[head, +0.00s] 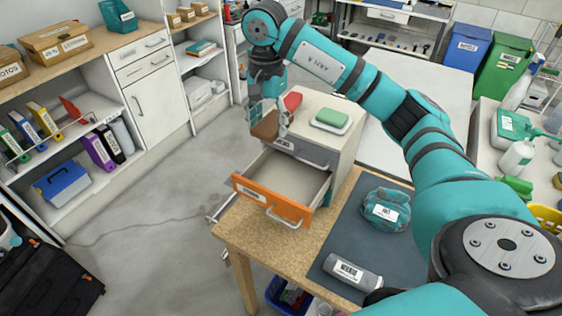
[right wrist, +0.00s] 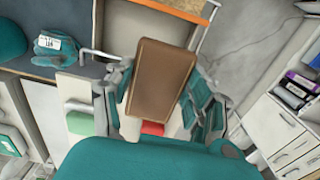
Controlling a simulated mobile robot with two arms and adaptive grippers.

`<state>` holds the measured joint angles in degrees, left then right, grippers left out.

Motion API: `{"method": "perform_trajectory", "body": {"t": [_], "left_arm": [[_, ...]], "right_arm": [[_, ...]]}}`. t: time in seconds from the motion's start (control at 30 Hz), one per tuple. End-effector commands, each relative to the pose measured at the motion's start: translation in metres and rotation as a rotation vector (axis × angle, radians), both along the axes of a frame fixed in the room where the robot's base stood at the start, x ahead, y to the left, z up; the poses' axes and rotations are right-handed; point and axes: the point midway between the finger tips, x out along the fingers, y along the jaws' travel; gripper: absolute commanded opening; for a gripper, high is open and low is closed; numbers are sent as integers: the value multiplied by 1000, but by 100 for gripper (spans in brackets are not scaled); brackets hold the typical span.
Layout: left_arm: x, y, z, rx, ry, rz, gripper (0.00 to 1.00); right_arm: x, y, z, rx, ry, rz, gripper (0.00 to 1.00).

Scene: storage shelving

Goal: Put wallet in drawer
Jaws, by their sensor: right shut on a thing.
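The brown wallet (head: 266,126) is held by my right gripper (head: 270,108), above the back part of the open drawer in the head view. In the right wrist view the wallet (right wrist: 160,82) is flat-faced and sits between the two fingers of the gripper (right wrist: 160,105). The drawer is pulled out, with an orange front (head: 272,202) and a pale inside (head: 285,178) that looks empty where it shows. Part of the back of the drawer is hidden by the wallet and gripper.
The drawer cabinet (head: 345,140) carries a green block (head: 332,117) and a red item (head: 292,101) close to my right gripper. Shelving stands left, across open floor (head: 165,205).

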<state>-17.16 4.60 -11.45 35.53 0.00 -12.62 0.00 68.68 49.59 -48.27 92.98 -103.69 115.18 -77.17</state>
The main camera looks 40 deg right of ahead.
Motion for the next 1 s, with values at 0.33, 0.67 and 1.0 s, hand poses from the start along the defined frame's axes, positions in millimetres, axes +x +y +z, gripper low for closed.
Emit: {"method": "perform_trajectory", "body": {"t": [0.33, 0.67, 1.0], "left_arm": [[-1, 0, 0, 0, 1, 0, 40], [0, 0, 14, -1, 0, 0, 40], [0, -1, 19, -1, 0, 0, 40]], "right_arm": [[-2, 1, -72, 2, 11, 0, 23], [-1, 1, -135, 1, 4, 0, 23], [-2, 1, -157, 1, 5, 0, 23]]}}
